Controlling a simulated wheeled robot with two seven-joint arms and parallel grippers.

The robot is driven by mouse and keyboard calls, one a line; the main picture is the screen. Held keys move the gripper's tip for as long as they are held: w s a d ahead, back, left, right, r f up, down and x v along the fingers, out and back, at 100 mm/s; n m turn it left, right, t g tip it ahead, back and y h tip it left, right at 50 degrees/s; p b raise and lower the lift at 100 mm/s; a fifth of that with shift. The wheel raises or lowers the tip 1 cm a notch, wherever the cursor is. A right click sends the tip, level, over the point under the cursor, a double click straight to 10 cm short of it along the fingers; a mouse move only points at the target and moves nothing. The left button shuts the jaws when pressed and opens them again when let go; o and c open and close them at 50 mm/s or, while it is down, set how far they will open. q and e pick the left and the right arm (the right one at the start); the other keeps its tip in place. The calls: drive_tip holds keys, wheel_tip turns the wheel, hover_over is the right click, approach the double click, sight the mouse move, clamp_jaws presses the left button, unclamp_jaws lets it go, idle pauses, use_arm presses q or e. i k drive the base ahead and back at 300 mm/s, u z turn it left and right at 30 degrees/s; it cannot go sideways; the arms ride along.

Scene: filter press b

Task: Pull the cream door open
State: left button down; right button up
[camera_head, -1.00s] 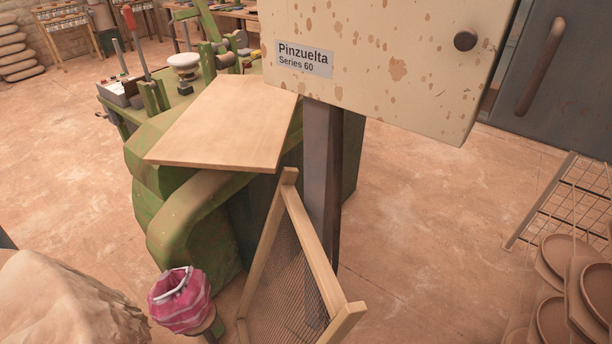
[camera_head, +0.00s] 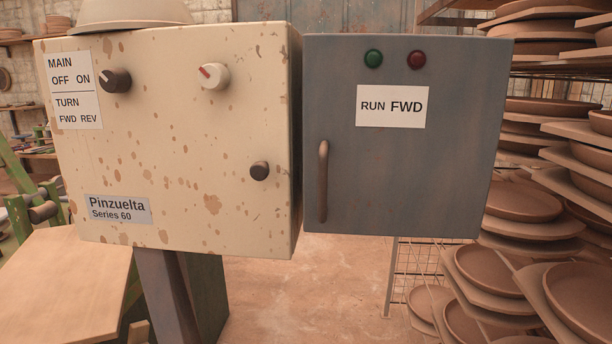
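The cream door (camera_head: 180,160) is the rust-spotted front of a box on a dark post, at the left and centre of the head view. It looks shut. A small dark round knob (camera_head: 260,171) sits near its right edge. It also bears a dark switch knob (camera_head: 116,80), a white knob with a red mark (camera_head: 214,76), a MAIN/TURN label (camera_head: 74,91) and a Pinzuelta Series 60 label (camera_head: 118,209). Neither of my grippers is in view.
A grey cabinet (camera_head: 455,170) with a vertical handle (camera_head: 323,182) stands close at the right of the cream box. Racks of clay plates (camera_head: 525,200) fill the right side. A wooden board (camera_head: 65,285) lies at the lower left. Some floor (camera_head: 300,290) shows below the boxes.

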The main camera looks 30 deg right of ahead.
sight(171, 162)
drive_tip(key=z, duration=0.35)
drive_tip(key=k, duration=0.95)
drive_tip(key=u, duration=0.4)
drive_tip(key=i, duration=0.25)
drive_tip(key=z, duration=0.2)
